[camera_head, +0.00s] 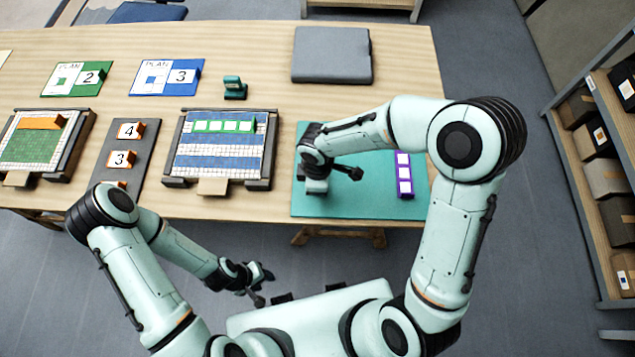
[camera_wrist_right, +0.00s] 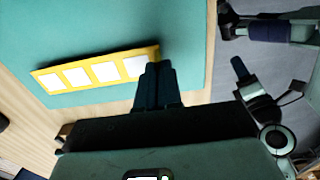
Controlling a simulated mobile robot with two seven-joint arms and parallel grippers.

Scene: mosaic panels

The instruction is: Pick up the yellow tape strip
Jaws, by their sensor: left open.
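The yellow tape strip (camera_wrist_right: 92,70), with a row of white squares, shows in the right wrist view over the teal mat (camera_wrist_right: 190,25). In the head view I cannot see it. My right gripper (camera_wrist_right: 157,68) has its dark fingers close together at the strip's right end. I cannot tell whether they grip it or only overlap it in the picture. In the head view, the right arm reaches over the mat (camera_head: 340,207) and hides its own fingertips. My left gripper (camera_head: 258,285) is open and empty in front of the table, away from the strip.
A purple strip (camera_head: 404,175) lies at the mat's right side. To the left are a framed blue-and-white mosaic panel (camera_head: 220,163) with a green strip (camera_head: 222,126), a grey tray (camera_head: 110,178) with number tiles, and a green mosaic panel (camera_head: 30,148). A grey pad (camera_head: 331,54) lies behind.

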